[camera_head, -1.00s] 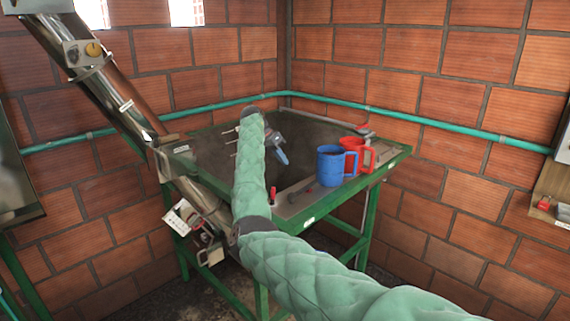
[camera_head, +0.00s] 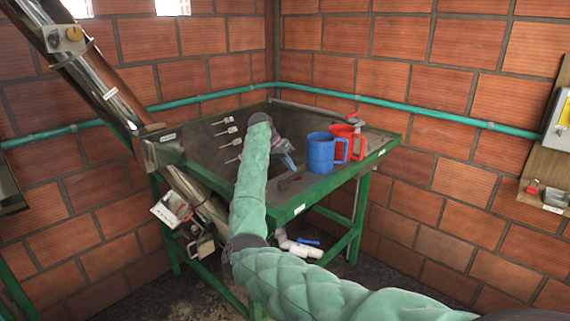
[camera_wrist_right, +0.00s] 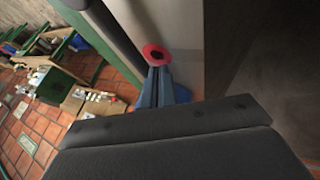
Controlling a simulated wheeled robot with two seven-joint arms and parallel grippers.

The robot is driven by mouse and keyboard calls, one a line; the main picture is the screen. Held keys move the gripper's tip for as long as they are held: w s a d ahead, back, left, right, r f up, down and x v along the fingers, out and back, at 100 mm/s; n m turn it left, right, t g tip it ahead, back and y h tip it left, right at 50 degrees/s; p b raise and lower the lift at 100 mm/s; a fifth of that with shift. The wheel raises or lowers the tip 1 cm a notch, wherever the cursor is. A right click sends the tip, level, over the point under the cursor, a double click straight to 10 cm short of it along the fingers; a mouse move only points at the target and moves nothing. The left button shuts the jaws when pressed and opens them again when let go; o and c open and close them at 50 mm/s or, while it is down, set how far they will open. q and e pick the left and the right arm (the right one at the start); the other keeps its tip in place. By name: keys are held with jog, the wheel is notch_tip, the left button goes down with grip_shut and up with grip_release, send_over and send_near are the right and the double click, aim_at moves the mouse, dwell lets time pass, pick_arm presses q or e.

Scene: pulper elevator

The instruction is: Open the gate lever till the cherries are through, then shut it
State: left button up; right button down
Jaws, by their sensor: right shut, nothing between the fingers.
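My right gripper (camera_head: 290,162) is over the table by the front part of the dark hopper (camera_head: 205,152), left of the blue mug. Its blue fingers also show in the right wrist view (camera_wrist_right: 160,88); they are together and hold nothing. A red round piece with a dark middle (camera_wrist_right: 157,54) is just beyond the fingertips in that view; I cannot tell whether they touch, or whether it is the gate lever's grip. A small dark piece (camera_head: 289,183) lies on the table edge below the gripper. My green arm hides part of the front edge. I make out no cherries. My left gripper is out of view.
A blue mug (camera_head: 321,153) and a red mug (camera_head: 345,144) stand close on the right. A steel elevator tube (camera_head: 95,80) slopes down on the left. Brick walls close the back.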

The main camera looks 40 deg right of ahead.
jog(key=shift+s+d+f, duration=0.1)
jog(key=shift+s+f, duration=0.05)
jog(key=shift+s, duration=0.1)
jog(key=shift+s, duration=0.1)
